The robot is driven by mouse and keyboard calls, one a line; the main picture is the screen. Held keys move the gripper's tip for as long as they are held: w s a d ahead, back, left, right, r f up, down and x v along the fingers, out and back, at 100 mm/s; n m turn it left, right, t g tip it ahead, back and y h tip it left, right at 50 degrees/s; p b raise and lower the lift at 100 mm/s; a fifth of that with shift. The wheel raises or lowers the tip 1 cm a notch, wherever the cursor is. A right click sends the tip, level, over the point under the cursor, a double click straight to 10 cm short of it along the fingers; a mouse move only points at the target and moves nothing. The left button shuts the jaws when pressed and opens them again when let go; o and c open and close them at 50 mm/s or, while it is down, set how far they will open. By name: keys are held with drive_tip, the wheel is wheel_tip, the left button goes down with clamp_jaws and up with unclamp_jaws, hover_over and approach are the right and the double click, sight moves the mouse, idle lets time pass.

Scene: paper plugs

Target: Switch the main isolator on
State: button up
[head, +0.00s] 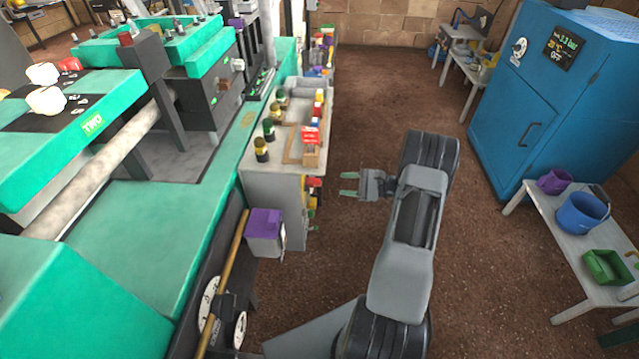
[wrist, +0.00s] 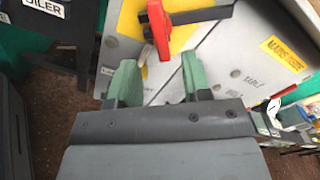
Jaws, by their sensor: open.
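The isolator shows in the wrist view as a red handle (wrist: 158,28) on a yellow plate (wrist: 183,36), fixed to a pale grey panel (wrist: 225,62). A dark bar reaches right from the handle. My gripper (wrist: 158,76) is open and empty. Its two green fingers sit left and right of the handle's lower end, which appears just beyond the fingertips. In the head view my gripper (head: 349,184) points left at the grey cabinet's side, apart from it.
The grey cabinet (head: 272,188) stands beside a green machine (head: 120,225). A purple-topped box (head: 265,224) juts out below the gripper's level. A yellow label (wrist: 285,52) is on the panel.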

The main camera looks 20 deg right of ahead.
drive_tip(key=x, duration=0.8)
drive_tip(key=shift+a, duration=0.3)
drive_tip(key=shift+c, duration=0.3)
clamp_jaws()
